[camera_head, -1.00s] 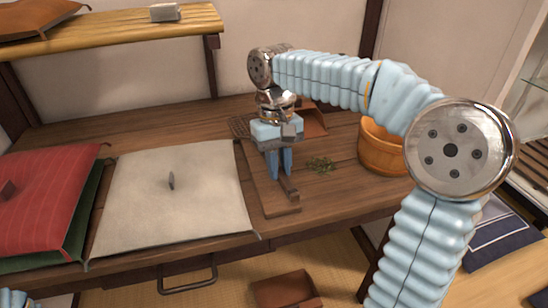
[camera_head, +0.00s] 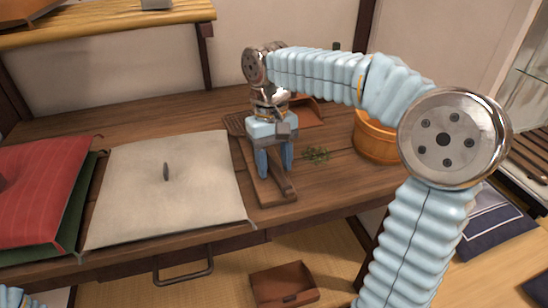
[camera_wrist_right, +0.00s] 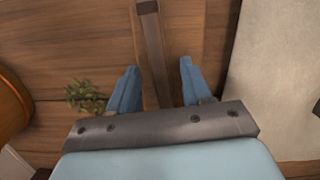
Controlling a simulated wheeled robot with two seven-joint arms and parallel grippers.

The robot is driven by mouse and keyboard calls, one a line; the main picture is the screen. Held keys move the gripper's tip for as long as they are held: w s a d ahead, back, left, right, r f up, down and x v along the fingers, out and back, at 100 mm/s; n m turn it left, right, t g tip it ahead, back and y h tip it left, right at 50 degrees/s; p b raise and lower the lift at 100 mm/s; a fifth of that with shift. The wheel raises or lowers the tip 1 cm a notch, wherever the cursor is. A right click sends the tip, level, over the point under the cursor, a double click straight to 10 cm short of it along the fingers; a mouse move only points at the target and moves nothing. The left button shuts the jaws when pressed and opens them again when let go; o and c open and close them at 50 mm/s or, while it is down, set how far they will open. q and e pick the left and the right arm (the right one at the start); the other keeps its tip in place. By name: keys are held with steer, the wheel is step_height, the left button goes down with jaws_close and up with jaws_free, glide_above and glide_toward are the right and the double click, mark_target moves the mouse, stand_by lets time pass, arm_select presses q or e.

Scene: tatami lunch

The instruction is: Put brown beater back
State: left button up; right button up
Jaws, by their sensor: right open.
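The brown beater lies on a flat wooden board (camera_head: 276,201) on the table. Its dark lattice head (camera_head: 234,123) is at the far left end and its handle (camera_head: 287,189) points to the near right. The handle also shows in the right wrist view (camera_wrist_right: 153,50). My right gripper (camera_head: 275,170) is open above the board. Its fingertips (camera_wrist_right: 157,73) are spread on either side of the handle, with gaps on both sides. The gripper hides the middle of the beater. A bit of my left arm shows at the bottom left corner; its gripper is not visible.
A beige cushion (camera_head: 120,205) lies left of the board, with a red cushion (camera_head: 40,190) beyond. Green sprigs (camera_head: 316,154), a brown dustpan-like tray (camera_head: 307,112) and a wooden bucket (camera_head: 374,140) are to the right. An open brown box (camera_head: 284,284) is below the table.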

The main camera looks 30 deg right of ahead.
step_height(320, 180, up, 14)
steer(key=w+p, duration=0.1)
steer(key=w, duration=0.1)
steer(key=shift+w+d+f, duration=0.15)
steer(key=shift+d+f, duration=0.05)
